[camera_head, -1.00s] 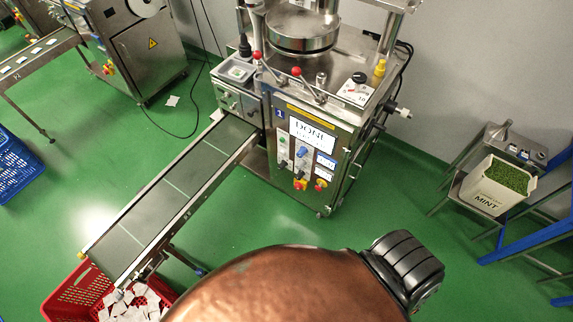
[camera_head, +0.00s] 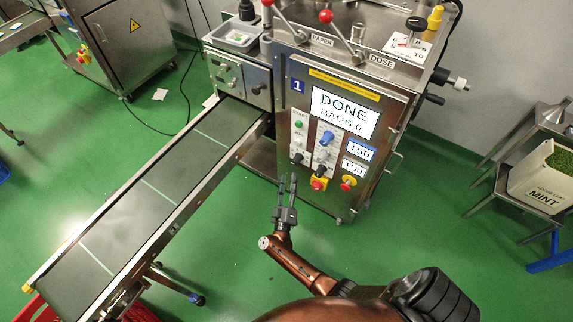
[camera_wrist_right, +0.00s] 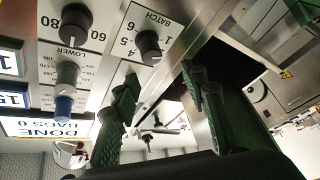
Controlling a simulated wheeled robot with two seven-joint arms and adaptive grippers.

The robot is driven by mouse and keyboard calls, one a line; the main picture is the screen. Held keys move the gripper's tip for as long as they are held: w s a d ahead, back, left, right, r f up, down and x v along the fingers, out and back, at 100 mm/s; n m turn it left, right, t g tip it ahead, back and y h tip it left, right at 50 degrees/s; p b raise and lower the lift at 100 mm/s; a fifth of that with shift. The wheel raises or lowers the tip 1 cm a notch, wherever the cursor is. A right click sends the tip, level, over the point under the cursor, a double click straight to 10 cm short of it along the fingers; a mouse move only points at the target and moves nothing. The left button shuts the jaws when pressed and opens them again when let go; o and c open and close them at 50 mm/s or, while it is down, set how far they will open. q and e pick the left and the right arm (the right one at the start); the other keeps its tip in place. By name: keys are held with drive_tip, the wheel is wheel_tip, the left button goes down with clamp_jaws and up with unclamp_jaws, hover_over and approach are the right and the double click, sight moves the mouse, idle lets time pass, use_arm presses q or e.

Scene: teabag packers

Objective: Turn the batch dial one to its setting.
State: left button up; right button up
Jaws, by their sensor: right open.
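The batch dial is a small black knob (camera_head: 298,158) at the lower left of machine 1's front panel (camera_head: 285,130). In the right wrist view the black batch dial (camera_wrist_right: 148,44) shows close up, on a white plate marked BATCH with numbers around it. My right gripper (camera_head: 288,182) is open and empty, below and in front of the panel, apart from the dial. In the right wrist view its two dark green fingers (camera_wrist_right: 160,92) are spread, with the dial just beyond the left fingertip. My left gripper is not in view.
A display (camera_head: 344,113) reads DONE, BAGS 0. A conveyor (camera_head: 150,185) runs off to the left.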

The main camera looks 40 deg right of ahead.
sight(295, 164)
drive_tip(key=w+d+b, duration=0.1)
drive_tip(key=d, duration=0.1)
drive_tip(key=w+d+r+m+g+h+b, duration=0.1)
drive_tip(key=w+d, duration=0.1)
drive_tip(key=w+d+g+h+b, duration=0.1)
drive_tip(key=d, duration=0.1)
drive_tip(key=shift+w+d+r, duration=0.1)
drive_tip(key=shift+w+r, duration=0.1)
drive_tip(key=shift+r, duration=0.1)
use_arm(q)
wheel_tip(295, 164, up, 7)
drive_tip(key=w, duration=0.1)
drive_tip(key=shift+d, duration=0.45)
use_arm(e)
drive_tip(key=shift+w+d+r, duration=0.15)
drive_tip(key=shift+w+d, duration=0.1)
drive_tip(key=shift+d, duration=0.05)
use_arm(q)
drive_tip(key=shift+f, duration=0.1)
use_arm(e)
clamp_jaws()
